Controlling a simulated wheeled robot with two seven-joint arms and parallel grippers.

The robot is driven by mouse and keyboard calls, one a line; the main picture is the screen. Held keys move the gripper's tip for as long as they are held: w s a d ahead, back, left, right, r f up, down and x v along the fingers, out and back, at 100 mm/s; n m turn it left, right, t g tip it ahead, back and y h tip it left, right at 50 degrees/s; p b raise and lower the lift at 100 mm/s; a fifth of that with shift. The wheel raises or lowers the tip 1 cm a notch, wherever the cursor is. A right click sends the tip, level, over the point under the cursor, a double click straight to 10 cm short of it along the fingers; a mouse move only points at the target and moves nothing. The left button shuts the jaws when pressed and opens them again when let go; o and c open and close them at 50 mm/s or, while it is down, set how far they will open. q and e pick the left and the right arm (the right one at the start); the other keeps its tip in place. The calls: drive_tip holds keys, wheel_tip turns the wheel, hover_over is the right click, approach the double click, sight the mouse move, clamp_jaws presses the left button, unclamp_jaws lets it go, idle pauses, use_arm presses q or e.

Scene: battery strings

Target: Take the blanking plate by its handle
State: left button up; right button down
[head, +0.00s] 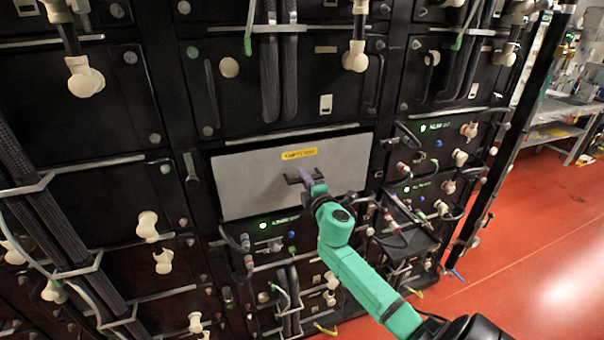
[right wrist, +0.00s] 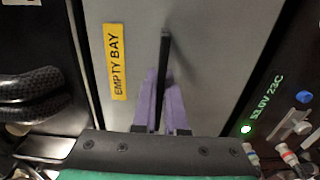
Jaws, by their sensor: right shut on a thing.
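The blanking plate (head: 250,184) is a wide flat grey panel in the rack front, with a yellow label near its top edge. In the right wrist view the plate (right wrist: 205,35) fills the middle, and its label reads EMPTY BAY. A thin dark handle (right wrist: 165,52) stands out from the plate. My right gripper (head: 306,178) is at the middle of the plate. Its purple fingers (right wrist: 161,92) are closed on the handle from both sides. The fingers hide part of the handle. My left gripper is not in view.
Battery modules with black fronts, cables and pale connectors surround the plate. A module (right wrist: 275,95) with a green light and readout adjoins it. Thick black cables (head: 279,65) hang above the plate. Red floor (head: 530,245) and a workbench (head: 565,112) lie to the right.

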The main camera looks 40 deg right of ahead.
drive_tip(key=p+v, duration=0.1)
drive_tip(key=v, duration=0.8)
drive_tip(key=shift+s+r, duration=0.2)
drive_tip(key=shift+s, duration=0.15)
idle(0.6)
drive_tip(key=shift+a+f, duration=0.1)
drive_tip(key=shift+a, duration=0.05)
